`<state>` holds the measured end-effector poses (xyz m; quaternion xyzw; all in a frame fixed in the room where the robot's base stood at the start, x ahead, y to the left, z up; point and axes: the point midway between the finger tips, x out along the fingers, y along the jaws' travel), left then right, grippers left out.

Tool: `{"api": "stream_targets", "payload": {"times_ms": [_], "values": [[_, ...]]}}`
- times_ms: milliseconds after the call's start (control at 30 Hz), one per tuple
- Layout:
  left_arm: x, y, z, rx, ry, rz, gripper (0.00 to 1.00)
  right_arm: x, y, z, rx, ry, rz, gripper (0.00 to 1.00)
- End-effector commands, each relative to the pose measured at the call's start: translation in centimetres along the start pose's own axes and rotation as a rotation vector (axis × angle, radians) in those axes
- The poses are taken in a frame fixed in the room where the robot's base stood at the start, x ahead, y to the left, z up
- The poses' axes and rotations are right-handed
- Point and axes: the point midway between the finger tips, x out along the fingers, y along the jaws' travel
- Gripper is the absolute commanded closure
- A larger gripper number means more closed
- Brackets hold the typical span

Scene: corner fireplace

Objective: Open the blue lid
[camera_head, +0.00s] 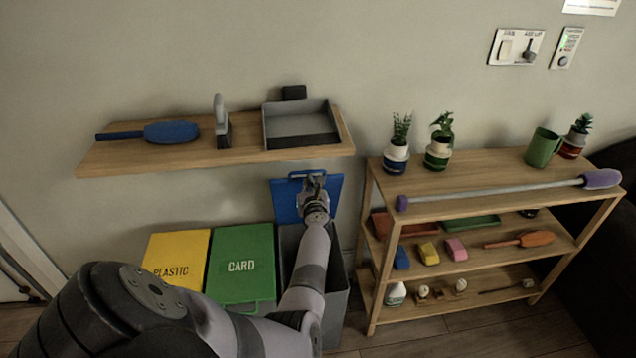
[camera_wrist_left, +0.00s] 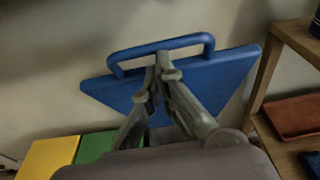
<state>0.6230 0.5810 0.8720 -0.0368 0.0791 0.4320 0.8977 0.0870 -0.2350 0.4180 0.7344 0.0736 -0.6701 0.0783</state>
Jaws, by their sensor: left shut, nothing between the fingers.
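The blue lid (camera_head: 285,201) is tilted up against the wall behind the grey bin, at the right end of the row of bins. In the left wrist view the blue lid (camera_wrist_left: 215,82) has its handle (camera_wrist_left: 165,47) along the upper edge. My left gripper (camera_head: 314,183) is in front of the lid, just below the handle. Its fingertips (camera_wrist_left: 161,75) are together with nothing between them. I cannot tell whether they touch the lid. The bin (camera_head: 335,290) under the lid shows an open top, partly hidden by my left arm. My right gripper is not in view.
A yellow PLASTIC lid (camera_head: 176,258) and a green CARD lid (camera_head: 241,262) lie shut to the left. A wall shelf (camera_head: 110,160) with a dustpan (camera_head: 300,125) hangs above. A wooden rack (camera_head: 480,205) stands close on the right.

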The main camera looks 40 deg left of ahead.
Motion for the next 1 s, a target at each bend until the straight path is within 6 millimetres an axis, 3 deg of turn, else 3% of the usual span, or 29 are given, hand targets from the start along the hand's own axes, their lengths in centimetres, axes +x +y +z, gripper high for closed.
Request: {"api": "stream_targets", "payload": {"times_ms": [400, 1000], "values": [[1.8, 0.0, 1.6, -0.002, -0.003, -0.002, 1.00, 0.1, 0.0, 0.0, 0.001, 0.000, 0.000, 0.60], [2.1, 0.0, 1.7, -0.002, 0.000, -0.001, 1.00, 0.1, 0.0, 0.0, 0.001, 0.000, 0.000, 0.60]]}}
